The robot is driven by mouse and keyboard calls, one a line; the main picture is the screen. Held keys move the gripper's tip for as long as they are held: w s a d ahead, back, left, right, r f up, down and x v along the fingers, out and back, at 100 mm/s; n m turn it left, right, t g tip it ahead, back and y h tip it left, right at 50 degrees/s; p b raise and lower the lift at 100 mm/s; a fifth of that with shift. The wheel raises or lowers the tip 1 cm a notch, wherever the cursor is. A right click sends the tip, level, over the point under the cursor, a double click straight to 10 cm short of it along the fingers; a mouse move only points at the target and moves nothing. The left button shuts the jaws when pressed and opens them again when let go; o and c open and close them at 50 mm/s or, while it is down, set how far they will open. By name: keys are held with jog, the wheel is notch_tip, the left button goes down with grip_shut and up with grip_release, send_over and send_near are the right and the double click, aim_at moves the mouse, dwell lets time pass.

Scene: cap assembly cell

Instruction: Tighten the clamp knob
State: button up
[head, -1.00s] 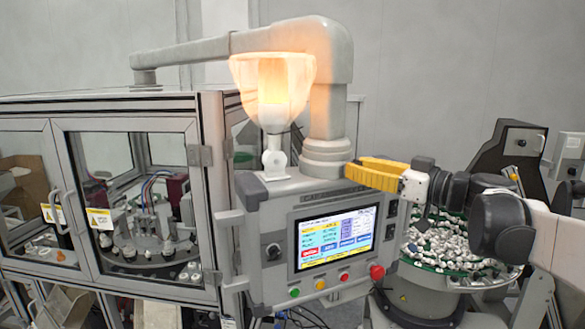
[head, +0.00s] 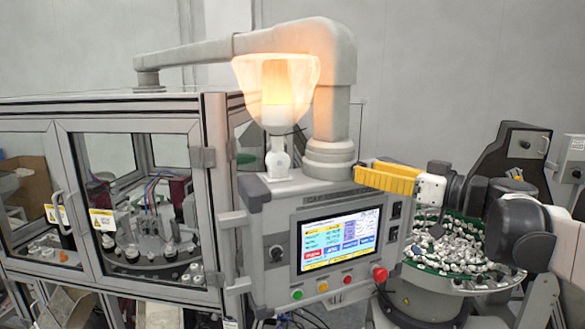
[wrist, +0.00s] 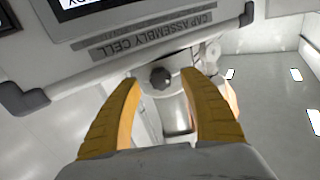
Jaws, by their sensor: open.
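A dark round knob (wrist: 161,78) shows in the wrist view on a light grey round fitting, just past the edge of the panel labelled "CAP ASSEMBLY CELL". I take it for the clamp knob. My gripper (wrist: 160,84) has yellow fingers spread wide and empty. The knob appears in the gap between the fingertips; I cannot tell how far ahead it is. In the head view my gripper (head: 359,173) points left at the support arm's round base (head: 328,152) on top of the control panel. The knob is not visible there.
The control panel (head: 263,222) has a lit screen (head: 338,238) and coloured buttons below. A glowing lamp (head: 276,95) stands on it, and a thick grey support arm (head: 335,105) rises behind. A glazed cabinet (head: 130,125) is on the left, a bowl of small parts (head: 455,255) on the right.

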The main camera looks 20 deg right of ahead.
jog(key=v, duration=1)
jog(key=p+x, duration=0.2)
jog(key=x, duration=1)
jog(key=shift+w+a+r+p, duration=0.1)
jog(key=shift+r+p, duration=0.05)
jog(key=shift+p, duration=0.2)
jog(key=shift+c, duration=0.5)
